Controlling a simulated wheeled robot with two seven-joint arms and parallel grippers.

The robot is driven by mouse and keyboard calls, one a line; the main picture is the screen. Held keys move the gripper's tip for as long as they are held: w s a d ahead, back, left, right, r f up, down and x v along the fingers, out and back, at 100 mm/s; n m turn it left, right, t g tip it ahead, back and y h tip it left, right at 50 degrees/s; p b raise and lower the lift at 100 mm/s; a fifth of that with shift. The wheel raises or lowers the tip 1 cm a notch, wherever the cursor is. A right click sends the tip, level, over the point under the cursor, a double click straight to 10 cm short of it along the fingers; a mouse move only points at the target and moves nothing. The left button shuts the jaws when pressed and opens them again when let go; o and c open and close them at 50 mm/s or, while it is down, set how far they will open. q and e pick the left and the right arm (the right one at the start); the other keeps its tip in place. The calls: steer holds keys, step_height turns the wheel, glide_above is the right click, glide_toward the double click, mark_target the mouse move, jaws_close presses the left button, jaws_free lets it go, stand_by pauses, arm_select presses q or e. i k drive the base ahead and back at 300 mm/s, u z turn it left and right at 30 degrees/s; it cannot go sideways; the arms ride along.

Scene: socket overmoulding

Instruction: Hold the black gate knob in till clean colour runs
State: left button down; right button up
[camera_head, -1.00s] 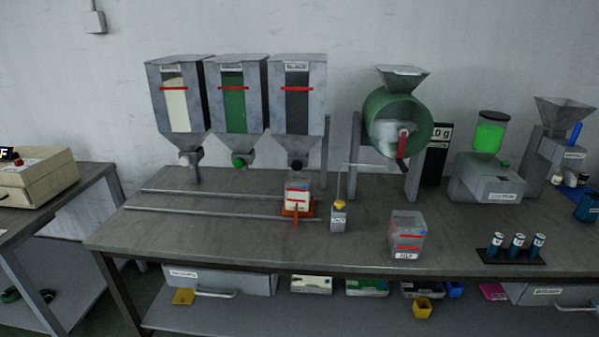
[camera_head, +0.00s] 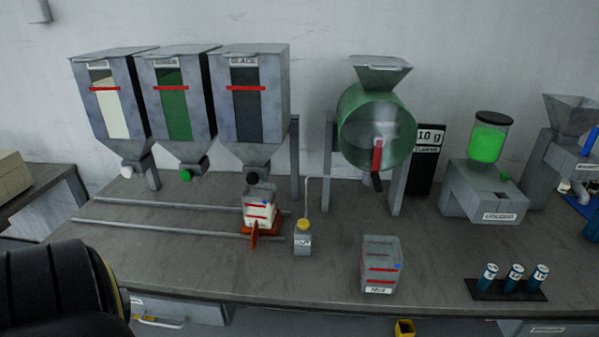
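The black gate knob (camera_head: 253,179) sits under the cone of the hopper with a dark window (camera_head: 246,100), the rightmost of three grey hoppers. A small clear box with red lines (camera_head: 260,207) stands below it on an orange-red carriage (camera_head: 254,237); its contents look pale. I cannot make out any stream of colour from the gate. A green knob (camera_head: 186,175) and a white knob (camera_head: 127,171) sit under the other two hoppers. A ridged black part, apparently my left arm, shows at the lower left. Neither gripper shows.
Two rails (camera_head: 180,231) run along the bench to the carriage. A small yellow-capped bottle (camera_head: 303,240) stands right of it. A clear box with red lines (camera_head: 380,262) stands near the front edge. A green drum mixer (camera_head: 375,125) and a rack with blue vials (camera_head: 505,290) are further right.

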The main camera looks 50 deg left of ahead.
mark_target(252, 178)
steer(key=u, duration=0.3)
steer(key=i, duration=0.75)
steer(key=u, duration=0.95)
steer(key=i, duration=0.3)
steer(key=u, duration=0.35)
